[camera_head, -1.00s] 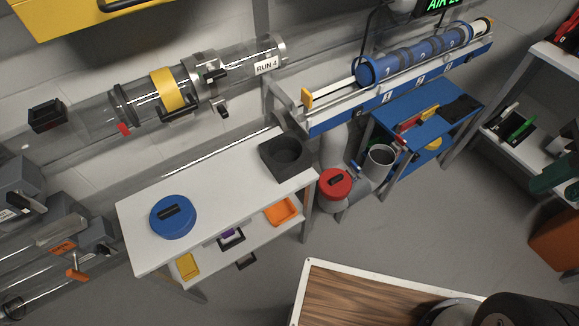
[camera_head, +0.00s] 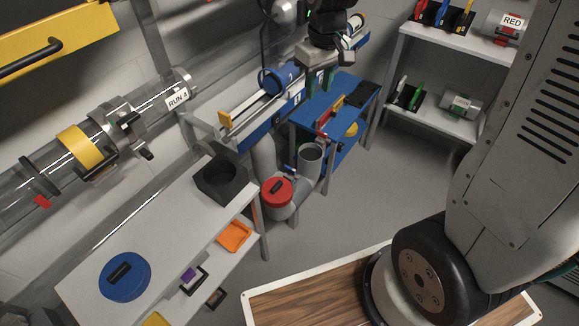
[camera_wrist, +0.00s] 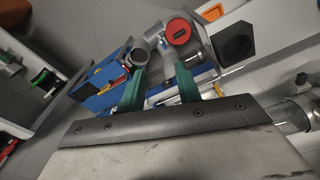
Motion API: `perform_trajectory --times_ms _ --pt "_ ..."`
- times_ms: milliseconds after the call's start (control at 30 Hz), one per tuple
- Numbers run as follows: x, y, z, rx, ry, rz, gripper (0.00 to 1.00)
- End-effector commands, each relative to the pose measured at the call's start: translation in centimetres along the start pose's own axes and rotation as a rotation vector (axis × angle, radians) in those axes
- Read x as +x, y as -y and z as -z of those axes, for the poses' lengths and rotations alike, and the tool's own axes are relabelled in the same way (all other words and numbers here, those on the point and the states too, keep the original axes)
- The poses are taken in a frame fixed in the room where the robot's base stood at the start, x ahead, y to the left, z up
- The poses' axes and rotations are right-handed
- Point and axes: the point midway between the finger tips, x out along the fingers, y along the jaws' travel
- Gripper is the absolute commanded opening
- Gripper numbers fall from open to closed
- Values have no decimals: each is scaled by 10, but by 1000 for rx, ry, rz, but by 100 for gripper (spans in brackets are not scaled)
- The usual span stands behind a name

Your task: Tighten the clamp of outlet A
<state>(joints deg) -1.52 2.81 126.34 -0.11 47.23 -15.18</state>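My gripper (camera_head: 319,84) hangs in front of the blue blower rail in the head view. In the wrist view its two green fingers stand apart with nothing between them (camera_wrist: 160,66). No label reading outlet A is legible, and I cannot tell which clamp belongs to it. A clear tube marked RUN 4 (camera_head: 177,98) has a metal clamp (camera_head: 126,121) with dark fittings and a yellow band (camera_head: 80,149). Grey floor pipes show a red cap (camera_head: 277,191) and an open mouth (camera_head: 310,156). The red cap also shows in the wrist view (camera_wrist: 179,31).
A white bench (camera_head: 160,232) holds a blue disc (camera_head: 124,276) and a black square block (camera_head: 220,180). A blue cart (camera_head: 345,92) stands behind the pipes. A shelf (camera_head: 440,120) is at the back right, a wood-topped surface (camera_head: 300,300) in front. Grey floor between is clear.

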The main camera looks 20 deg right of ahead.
Motion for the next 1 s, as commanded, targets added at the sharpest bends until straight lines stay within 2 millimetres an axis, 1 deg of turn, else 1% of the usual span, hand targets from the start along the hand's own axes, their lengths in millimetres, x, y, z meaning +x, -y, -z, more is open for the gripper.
perform_trajectory --times_ms 33,67,100,167,200,267,300,367,400,433,467,500,600,700,733,800,1000 --pt "24 -3 17 -22 15 5 34" --pt "37 -5 26 -38 17 6 34" --pt "55 -7 39 -57 21 7 34" --pt "83 -10 56 -87 24 9 34" --pt "103 -11 66 -108 29 11 34" --pt "135 -13 80 -137 33 13 34" --pt "157 -14 88 -157 36 14 34" --pt "191 -15 98 -186 42 17 34" --pt "214 -15 103 -205 44 19 34" --pt "231 -15 107 -220 46 20 34" --pt "248 -15 109 -232 49 21 34" --pt "269 -15 112 -250 50 22 34" --pt "315 -13 115 -286 55 25 34" --pt "348 -12 115 -313 56 27 34" --pt "355 -12 115 -319 57 27 34" --pt "368 -11 114 -328 57 28 34" --pt "391 -10 113 -337 58 29 34"
